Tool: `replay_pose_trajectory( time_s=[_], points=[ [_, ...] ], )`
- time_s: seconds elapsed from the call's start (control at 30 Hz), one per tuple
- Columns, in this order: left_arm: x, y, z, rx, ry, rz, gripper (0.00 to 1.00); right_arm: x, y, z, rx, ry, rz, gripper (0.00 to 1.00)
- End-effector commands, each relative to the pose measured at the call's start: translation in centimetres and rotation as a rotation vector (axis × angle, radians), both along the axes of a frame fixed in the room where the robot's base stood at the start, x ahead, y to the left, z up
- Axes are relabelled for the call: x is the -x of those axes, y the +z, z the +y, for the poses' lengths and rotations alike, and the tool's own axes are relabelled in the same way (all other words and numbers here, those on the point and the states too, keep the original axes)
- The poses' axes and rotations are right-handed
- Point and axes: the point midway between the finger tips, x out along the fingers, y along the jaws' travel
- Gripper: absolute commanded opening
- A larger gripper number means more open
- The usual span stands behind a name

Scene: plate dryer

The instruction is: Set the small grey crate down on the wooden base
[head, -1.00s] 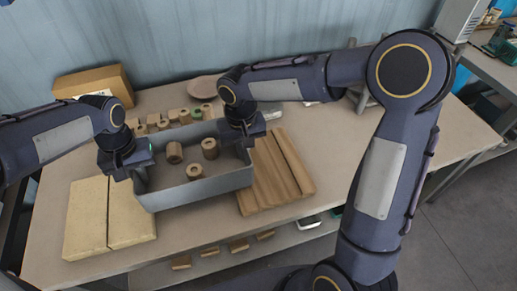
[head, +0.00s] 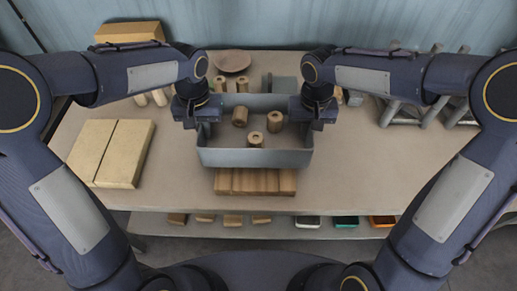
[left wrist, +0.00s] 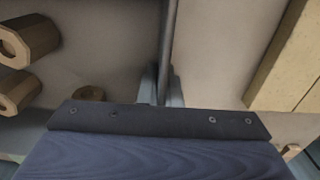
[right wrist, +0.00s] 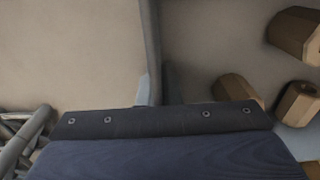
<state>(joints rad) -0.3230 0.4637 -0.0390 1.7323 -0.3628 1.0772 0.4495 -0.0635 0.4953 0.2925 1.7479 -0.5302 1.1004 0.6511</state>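The small grey crate (head: 256,158) is in the middle of the head view, level, with three brown wooden pieces with holes inside. My left gripper (head: 203,116) is shut on its left wall, whose edge runs between the fingers in the left wrist view (left wrist: 168,45). My right gripper (head: 304,116) is shut on its right wall, seen also in the right wrist view (right wrist: 150,45). The brown slatted wooden base (head: 255,182) shows in front of and below the crate; the crate hides the rest of it. Any gap between them cannot be told.
Two pale boards (head: 124,153) lie on the table to the left. A round brown plate (head: 231,61) and a cardboard box (head: 130,32) are at the back. Grey racks (head: 405,110) stand at the right. Table right of the crate is clear. Blocks and trays sit on a lower shelf.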

Motion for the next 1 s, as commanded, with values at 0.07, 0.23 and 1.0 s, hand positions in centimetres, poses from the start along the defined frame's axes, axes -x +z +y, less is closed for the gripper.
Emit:
replay_pose_trajectory(
  time_s=[0.07,0.23,1.0],
  points=[
    [0.0,-0.1,0.0,0.000,0.000,-0.001,0.00,0.0,-0.1,0.0,0.000,0.000,-0.001,0.00],
    [0.0,-0.6,0.0,0.000,0.000,-0.001,0.00,0.0,-0.6,0.0,0.000,0.000,-0.001,0.00],
    [0.0,-5.2,0.0,0.000,0.000,0.000,0.11,0.0,-5.2,0.0,0.000,0.000,-0.001,0.11]
  ],
)
